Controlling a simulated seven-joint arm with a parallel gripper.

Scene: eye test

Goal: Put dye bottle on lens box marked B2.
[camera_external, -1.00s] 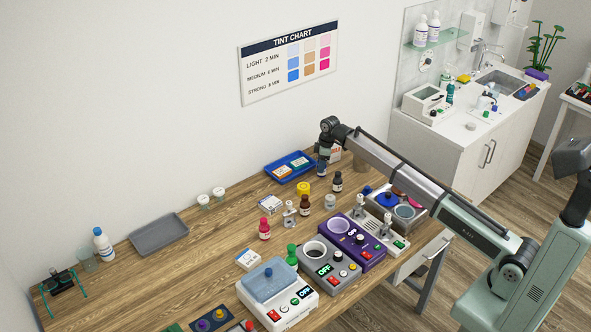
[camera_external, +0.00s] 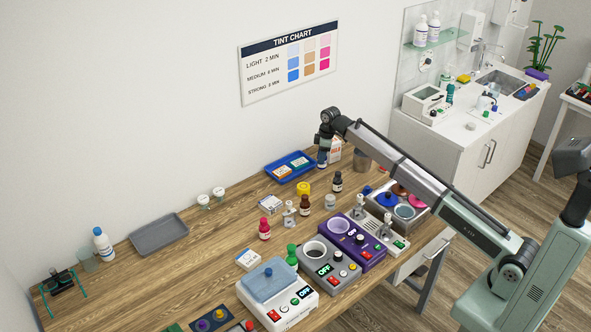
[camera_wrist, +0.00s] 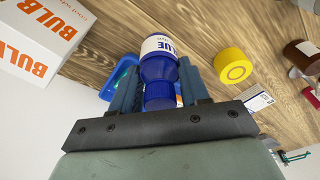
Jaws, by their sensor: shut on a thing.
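My gripper (camera_external: 322,160) is above the back of the wooden bench, near the blue tray. In the wrist view my gripper (camera_wrist: 160,82) is shut on a blue dye bottle (camera_wrist: 160,69), with a finger on each side. The bottle has a white label ending in "UE". One small white lens box (camera_external: 271,205) lies on the bench to the left of my gripper.
The blue tray (camera_external: 272,174) holds orange and green packs. A yellow pot (camera_external: 304,189), a brown bottle (camera_external: 304,206), a dark bottle (camera_external: 337,182) and a red bottle (camera_external: 264,229) stand nearby. A white bulb box (camera_wrist: 40,37) is close to my gripper.

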